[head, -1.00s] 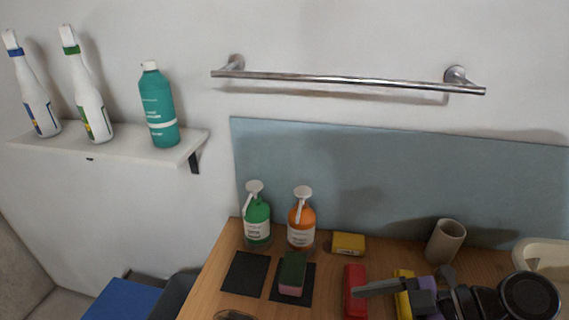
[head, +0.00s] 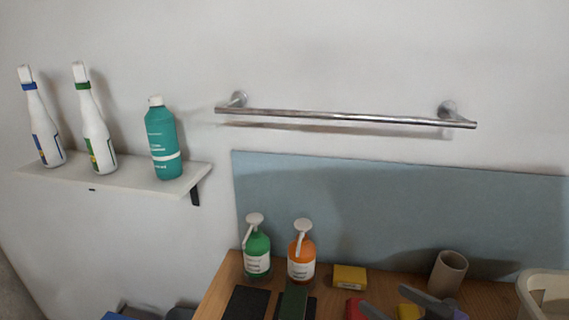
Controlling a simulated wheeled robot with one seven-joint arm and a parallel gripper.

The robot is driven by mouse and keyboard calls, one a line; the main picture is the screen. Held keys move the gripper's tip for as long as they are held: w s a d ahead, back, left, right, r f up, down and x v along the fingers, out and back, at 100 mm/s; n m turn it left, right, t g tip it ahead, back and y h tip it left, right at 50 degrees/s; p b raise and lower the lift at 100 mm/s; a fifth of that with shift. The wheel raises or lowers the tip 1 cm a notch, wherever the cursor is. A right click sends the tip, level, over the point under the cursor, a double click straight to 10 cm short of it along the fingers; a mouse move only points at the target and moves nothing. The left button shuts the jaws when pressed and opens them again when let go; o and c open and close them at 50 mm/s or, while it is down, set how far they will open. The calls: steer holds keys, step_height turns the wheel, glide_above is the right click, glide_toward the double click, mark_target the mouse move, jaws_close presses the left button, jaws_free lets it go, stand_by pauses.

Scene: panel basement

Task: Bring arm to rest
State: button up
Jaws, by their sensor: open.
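My gripper (head: 405,303) shows at the bottom edge of the head view, over the right part of the wooden table (head: 398,285). Its two grey fingers are spread apart, and no held object shows between them. A red item (head: 354,308) and a yellow item (head: 408,312) lie close by it and are partly hidden by it. The rest of my arm is below the picture.
A green pump bottle (head: 257,256), an orange pump bottle (head: 301,258), a yellow box (head: 349,277) and a brown tube (head: 447,272) stand near the blue panel (head: 390,205). A pale bin (head: 543,292) is at right. Bottles stand on the shelf (head: 120,181). A towel bar (head: 345,117) is above.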

steer(key=s+d+f+m+t+h, duration=0.1)
steer(key=m, duration=0.1)
steer(key=s+d+f+m+t+h, duration=0.1)
steer(key=s+h, duration=0.1)
steer(key=s+d+f+m+t+h, duration=0.1)
steer(key=s+m+h, duration=0.1)
steer(key=shift+m, duration=0.3)
steer(key=s+h, duration=0.1)
steer(key=s, duration=0.1)
steer(key=s+m+h, duration=0.1)
steer(key=s, duration=0.1)
steer(key=s+d+m+h, duration=0.1)
steer(key=s, duration=0.2)
steer(key=shift+f+t, duration=0.25)
steer(key=shift+t, duration=0.15)
steer(key=s+a+n, duration=0.1)
steer(key=s+a, duration=0.1)
steer(key=s, duration=1.1)
steer(key=s+a+n+g+y, duration=0.1)
steer(key=s+a+n, duration=0.1)
steer(key=s, duration=1.1)
steer(key=shift+s+a+r+n+g, duration=0.25)
steer(key=shift+a+r+n+g, duration=0.1)
steer(key=shift+a, duration=0.45)
